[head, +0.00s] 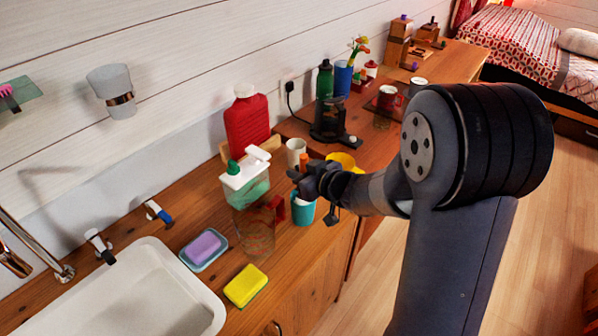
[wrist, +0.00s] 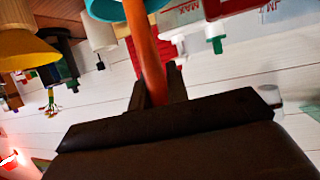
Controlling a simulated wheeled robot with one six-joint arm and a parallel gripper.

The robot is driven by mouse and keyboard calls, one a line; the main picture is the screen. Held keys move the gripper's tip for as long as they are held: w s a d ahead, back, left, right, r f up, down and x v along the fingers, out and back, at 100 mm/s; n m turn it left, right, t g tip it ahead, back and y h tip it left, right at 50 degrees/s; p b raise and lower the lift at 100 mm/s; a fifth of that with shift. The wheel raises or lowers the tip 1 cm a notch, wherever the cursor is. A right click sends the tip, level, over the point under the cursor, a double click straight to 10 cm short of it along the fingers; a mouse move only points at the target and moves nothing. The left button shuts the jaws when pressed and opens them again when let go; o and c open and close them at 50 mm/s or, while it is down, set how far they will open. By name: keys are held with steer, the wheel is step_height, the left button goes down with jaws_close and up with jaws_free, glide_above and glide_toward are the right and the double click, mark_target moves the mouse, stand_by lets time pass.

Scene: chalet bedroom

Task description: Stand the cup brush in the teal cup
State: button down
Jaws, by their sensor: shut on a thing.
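My gripper (head: 306,180) is shut on the orange handle of the cup brush (head: 304,161), whose top shows just above the fingers in the head view. The teal cup (head: 303,212) stands on the wooden counter, directly below my gripper. In the wrist view, my gripper (wrist: 157,88) holds the orange handle (wrist: 143,40), which runs up across the rim of the teal cup (wrist: 100,9). The brush's far end is out of that view. I cannot tell whether it is inside the cup or in front of it.
A clear container with a white top (head: 245,178), a clear glass (head: 256,238) and a red object (head: 278,207) stand left of the cup. A yellow vessel (head: 342,160) and a white cup (head: 295,150) are behind. A yellow sponge (head: 246,285) lies in front, near the sink (head: 140,295).

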steer(key=shift+f, duration=0.35)
steer(key=c, duration=1.3)
jaws_free()
steer(key=v, duration=1)
steer(key=shift+s+d+r+p, duration=0.2)
steer(key=shift+s+d+p, duration=0.1)
steer(key=shift+p, duration=0.1)
steer(key=shift+a, duration=0.1)
steer(key=b+x, duration=0.1)
steer(key=x, duration=0.9)
steer(key=shift+w+a+f, duration=0.2)
steer(key=shift+w, duration=0.05)
steer(key=shift+r, duration=0.4)
